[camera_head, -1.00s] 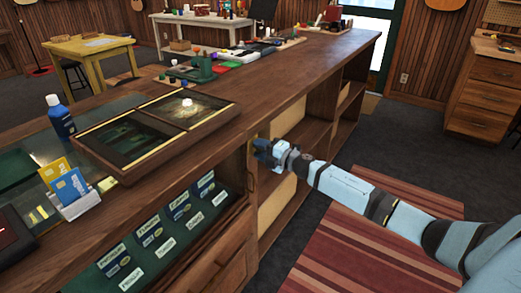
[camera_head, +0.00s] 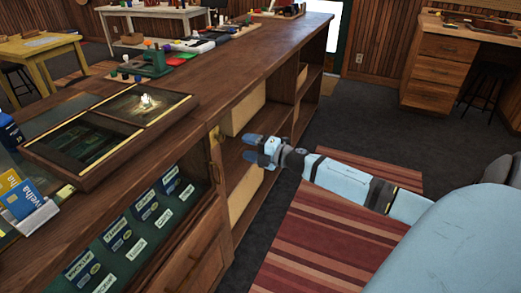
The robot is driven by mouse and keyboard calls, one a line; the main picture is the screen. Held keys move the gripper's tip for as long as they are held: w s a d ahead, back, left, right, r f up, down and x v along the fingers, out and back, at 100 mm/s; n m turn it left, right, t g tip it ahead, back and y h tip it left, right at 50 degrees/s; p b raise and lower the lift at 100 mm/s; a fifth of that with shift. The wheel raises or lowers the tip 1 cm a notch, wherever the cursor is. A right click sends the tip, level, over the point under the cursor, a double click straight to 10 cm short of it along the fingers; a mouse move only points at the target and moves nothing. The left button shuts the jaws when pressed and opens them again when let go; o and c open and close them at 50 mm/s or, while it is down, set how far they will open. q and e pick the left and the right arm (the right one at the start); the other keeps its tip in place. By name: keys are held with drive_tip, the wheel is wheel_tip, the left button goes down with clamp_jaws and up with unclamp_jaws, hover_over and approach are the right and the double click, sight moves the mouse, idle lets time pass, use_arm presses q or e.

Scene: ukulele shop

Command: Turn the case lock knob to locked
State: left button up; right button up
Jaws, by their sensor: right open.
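A small brass fitting (camera_head: 216,135), which looks like the case lock knob, sits on the counter's front post, at the upper right corner of the display case (camera_head: 135,232). Its setting is too small to read. My right gripper (camera_head: 252,148) is open and empty, to the right of the brass fitting and apart from it, in front of the open shelves. Its blue fingers point left toward the counter. My left gripper is not in view.
The wooden counter (camera_head: 215,70) runs from front left to back right. The floor beside the striped rug (camera_head: 320,240) is clear.

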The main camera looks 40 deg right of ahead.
drive_tip(key=shift+v, duration=2.05)
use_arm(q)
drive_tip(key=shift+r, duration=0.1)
use_arm(e)
drive_tip(key=s+a+f+m+g+h, duration=0.15)
drive_tip(key=s+a+f+m, duration=0.25)
drive_tip(key=s+a+m, duration=0.5)
drive_tip(key=s+a+f+m+g+h, duration=0.15)
drive_tip(key=s+a+f+m, duration=0.45)
drive_tip(key=a, duration=0.6)
drive_tip(key=s+a+f+m+g, duration=0.25)
drive_tip(key=s+a+m, duration=0.25)
drive_tip(key=s+a, duration=0.45)
use_arm(q)
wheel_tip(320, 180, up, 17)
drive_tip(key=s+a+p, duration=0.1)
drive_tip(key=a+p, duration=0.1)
drive_tip(key=p, duration=2.3)
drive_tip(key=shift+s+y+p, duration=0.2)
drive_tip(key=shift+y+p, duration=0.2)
use_arm(e)
wheel_tip(320, 180, up, 17)
drive_tip(key=d, duration=0.2)
drive_tip(key=shift+s+f+h, duration=0.25)
drive_tip(key=shift+s+h, duration=0.15)
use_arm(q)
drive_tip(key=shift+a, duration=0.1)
